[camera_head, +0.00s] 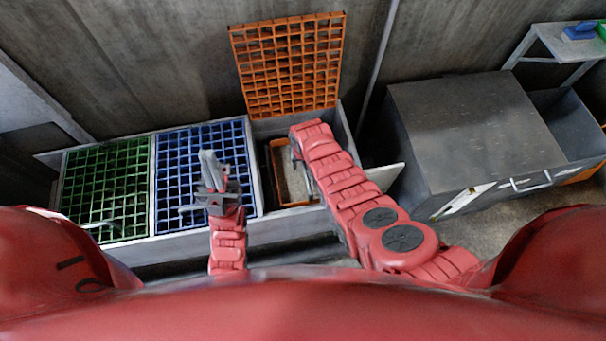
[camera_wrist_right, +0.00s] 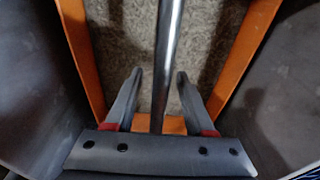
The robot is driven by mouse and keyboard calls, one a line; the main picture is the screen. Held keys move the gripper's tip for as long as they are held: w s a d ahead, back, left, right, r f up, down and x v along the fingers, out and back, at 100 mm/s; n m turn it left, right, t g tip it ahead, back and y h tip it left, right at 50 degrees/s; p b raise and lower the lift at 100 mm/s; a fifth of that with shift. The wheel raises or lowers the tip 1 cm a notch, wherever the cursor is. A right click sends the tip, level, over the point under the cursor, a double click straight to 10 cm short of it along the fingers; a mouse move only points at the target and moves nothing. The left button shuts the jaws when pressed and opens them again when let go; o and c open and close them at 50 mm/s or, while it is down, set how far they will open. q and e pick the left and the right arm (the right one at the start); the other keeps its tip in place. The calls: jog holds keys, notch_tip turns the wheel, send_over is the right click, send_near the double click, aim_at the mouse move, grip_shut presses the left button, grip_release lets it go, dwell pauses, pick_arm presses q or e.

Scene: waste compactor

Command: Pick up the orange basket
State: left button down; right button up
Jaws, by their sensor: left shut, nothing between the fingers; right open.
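The orange basket (camera_head: 277,172) sits inside the open right-hand compartment of the bin row, partly hidden by my right arm in the head view. In the right wrist view its orange rim (camera_wrist_right: 80,45) surrounds a speckled grey surface. A round metal bar (camera_wrist_right: 168,40) runs across it lengthwise, between my right fingers. My right gripper (camera_wrist_right: 159,72) is open over the basket, one finger on each side of the bar; contact cannot be told. My left gripper (camera_head: 208,158) is shut and empty above the blue grid lid.
The orange grid lid (camera_head: 288,65) stands open against the wall behind the compartment. The blue grid lid (camera_head: 180,170) and green grid lid (camera_head: 105,185) are closed to the left. Grey compartment walls flank my right gripper closely. A metal compactor (camera_head: 475,125) stands at the right.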

jog(key=shift+f, duration=0.25)
jog(key=shift+c, duration=0.3)
grip_shut()
dwell(1.0)
